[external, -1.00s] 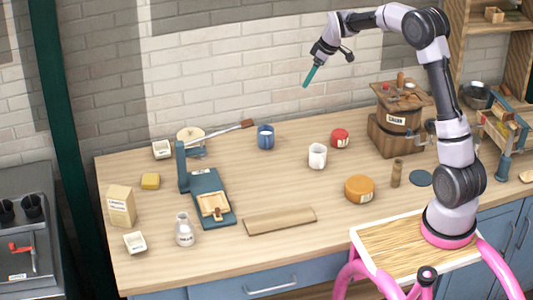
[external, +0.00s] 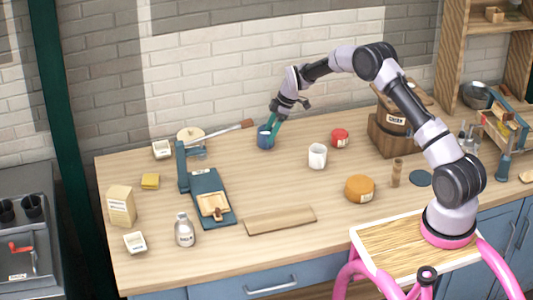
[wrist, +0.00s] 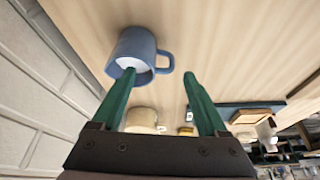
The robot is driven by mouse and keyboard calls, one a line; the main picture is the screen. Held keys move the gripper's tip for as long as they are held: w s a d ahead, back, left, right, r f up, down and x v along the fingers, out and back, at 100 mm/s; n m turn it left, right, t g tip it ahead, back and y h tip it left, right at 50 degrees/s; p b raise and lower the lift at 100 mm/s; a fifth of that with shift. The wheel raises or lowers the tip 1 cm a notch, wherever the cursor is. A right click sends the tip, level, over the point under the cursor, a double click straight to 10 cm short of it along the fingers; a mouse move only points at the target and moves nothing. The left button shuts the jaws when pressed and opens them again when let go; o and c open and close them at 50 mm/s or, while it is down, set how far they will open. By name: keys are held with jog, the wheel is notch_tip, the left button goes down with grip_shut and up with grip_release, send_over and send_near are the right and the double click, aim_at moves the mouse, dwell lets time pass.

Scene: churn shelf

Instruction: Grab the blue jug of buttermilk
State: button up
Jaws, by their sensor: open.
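The blue jug (external: 265,140) stands upright on the table toward the back, with white liquid in it. It also shows in the wrist view (wrist: 132,46), its handle pointing right. My gripper (external: 272,127) is open, reaching down from above at the jug's rim. In the wrist view my gripper (wrist: 160,74) has its left finger overlapping the jug's mouth and its right finger right of the handle, so the handle lies between them. Whether the left finger is inside the mouth or above it I cannot tell. Nothing is held.
A white mug (external: 317,156) and a red tin (external: 340,138) stand right of the jug. A wooden churn (external: 385,135) stands further right. The table around the jug is clear.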

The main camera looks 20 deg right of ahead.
aim_at(262, 143)
jog(key=x, duration=0.5)
jog(key=shift+s+d+f, duration=0.2)
jog(key=shift+s+f, duration=0.05)
jog(key=shift+f, duration=0.05)
grip_shut()
